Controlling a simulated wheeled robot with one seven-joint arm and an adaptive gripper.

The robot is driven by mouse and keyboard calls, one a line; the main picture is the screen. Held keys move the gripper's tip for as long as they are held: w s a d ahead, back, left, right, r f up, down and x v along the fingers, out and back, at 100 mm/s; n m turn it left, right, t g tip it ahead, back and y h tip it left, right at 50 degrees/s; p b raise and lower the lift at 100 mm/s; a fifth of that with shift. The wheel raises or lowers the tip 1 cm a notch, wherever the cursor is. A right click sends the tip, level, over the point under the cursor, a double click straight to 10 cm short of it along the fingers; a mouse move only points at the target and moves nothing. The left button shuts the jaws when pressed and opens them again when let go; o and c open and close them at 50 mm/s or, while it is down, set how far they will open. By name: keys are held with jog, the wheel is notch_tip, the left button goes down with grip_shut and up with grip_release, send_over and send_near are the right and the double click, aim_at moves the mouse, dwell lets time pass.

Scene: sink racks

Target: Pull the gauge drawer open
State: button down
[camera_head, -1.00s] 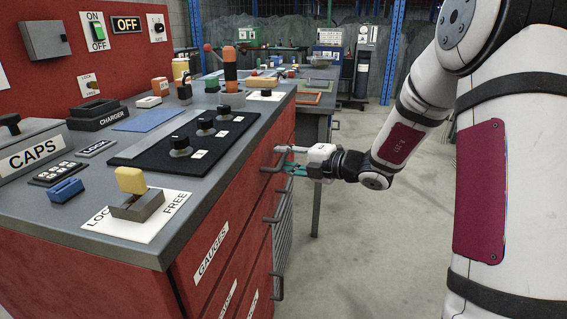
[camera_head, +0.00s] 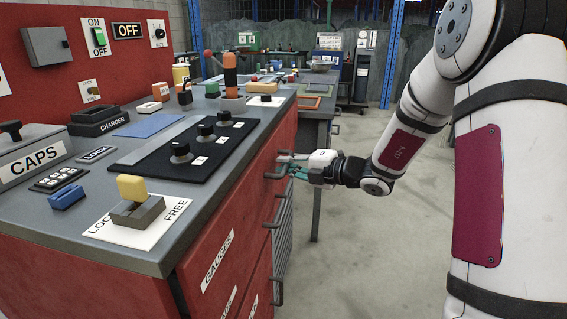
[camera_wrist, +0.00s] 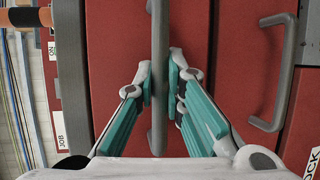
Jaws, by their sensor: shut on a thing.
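The gauge drawer is in the red cabinet front, with a white GAUGES label (camera_head: 217,262). Its grey bar handle (camera_head: 272,176) is the uppermost handle in the head view. My gripper (camera_head: 283,165) is shut on this handle, its arm reaching in from the right. In the wrist view the handle (camera_wrist: 159,60) runs upright between the two teal-and-grey fingers (camera_wrist: 160,88). The drawer front looks level with the cabinet, with no clear opening. Part of the handle is hidden by my fingers in the head view.
A yellow lever (camera_head: 131,187) stands on a LOCK/FREE plate (camera_head: 150,234) on the worktop. More handles (camera_head: 272,219) sit below on the cabinet; a neighbouring one shows in the wrist view (camera_wrist: 274,75). The floor (camera_head: 360,255) right of the cabinet is clear.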

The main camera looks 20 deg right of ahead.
jog(key=s+d+p, duration=0.5)
jog(key=d, duration=0.4)
jog(key=s+d+p, duration=0.6)
jog(key=d, duration=0.4)
jog(key=c, duration=1.7)
grip_release()
jog(key=shift+o, duration=0.2)
jog(key=v, duration=1.2)
